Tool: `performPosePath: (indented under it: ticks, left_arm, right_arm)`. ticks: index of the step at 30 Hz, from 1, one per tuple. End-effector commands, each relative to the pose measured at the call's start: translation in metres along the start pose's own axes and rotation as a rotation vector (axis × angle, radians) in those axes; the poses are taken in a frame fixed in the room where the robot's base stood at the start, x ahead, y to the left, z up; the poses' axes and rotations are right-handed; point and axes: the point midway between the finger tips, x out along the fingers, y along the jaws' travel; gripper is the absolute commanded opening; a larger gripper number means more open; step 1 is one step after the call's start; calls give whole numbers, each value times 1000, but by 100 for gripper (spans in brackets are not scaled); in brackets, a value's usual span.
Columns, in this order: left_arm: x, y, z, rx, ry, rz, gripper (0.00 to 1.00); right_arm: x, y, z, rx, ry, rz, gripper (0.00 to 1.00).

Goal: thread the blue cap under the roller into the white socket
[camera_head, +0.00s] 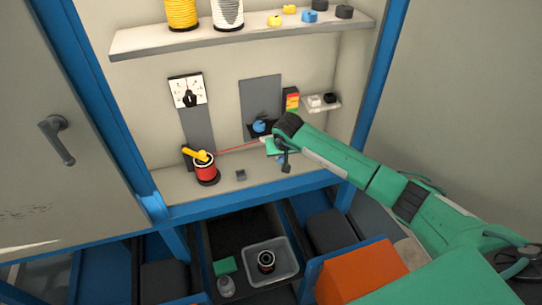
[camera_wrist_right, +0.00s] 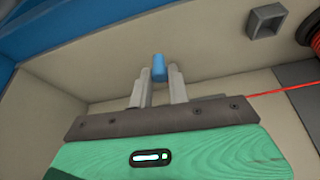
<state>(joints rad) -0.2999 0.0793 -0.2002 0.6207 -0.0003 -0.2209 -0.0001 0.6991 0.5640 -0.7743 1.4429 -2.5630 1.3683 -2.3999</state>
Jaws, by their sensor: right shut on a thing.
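My right gripper (camera_wrist_right: 156,80) is shut on the blue cap (camera_wrist_right: 158,68), which shows between its two fingertips in the right wrist view. In the head view this gripper (camera_head: 270,143) is at the back of the bench, and its fingers are too small to make out. A red cable (camera_head: 235,148) runs from the red spool (camera_head: 205,169) to the gripper. A blue round part (camera_head: 259,126), perhaps the roller, sits on a dark bracket just above and left of the gripper. A white block (camera_head: 314,100), possibly the socket, is on a small side shelf. My left gripper is not in view.
A small hollow grey block (camera_head: 241,175) sits on the bench (camera_head: 225,187). A dial panel (camera_head: 187,90) is on the back wall. A stack light (camera_head: 292,99) stands close behind my right arm. A long shelf (camera_head: 240,37) with spools and caps hangs above.

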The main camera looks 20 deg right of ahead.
Motion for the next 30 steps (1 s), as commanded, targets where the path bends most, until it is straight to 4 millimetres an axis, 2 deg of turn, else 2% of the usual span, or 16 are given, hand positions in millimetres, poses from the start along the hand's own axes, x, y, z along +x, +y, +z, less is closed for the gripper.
performPosePath:
  ticks: [6,13,19,30]
  left_arm:
    - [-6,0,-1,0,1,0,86]
    - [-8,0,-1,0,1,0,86]
    - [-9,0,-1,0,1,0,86]
    - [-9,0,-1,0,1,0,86]
  right_arm:
    - [0,26,-3,2,0,0,0]
    - [2,46,-5,2,0,0,0]
    - [2,52,-6,0,0,0,0]
    - [2,52,-6,0,0,0,0]
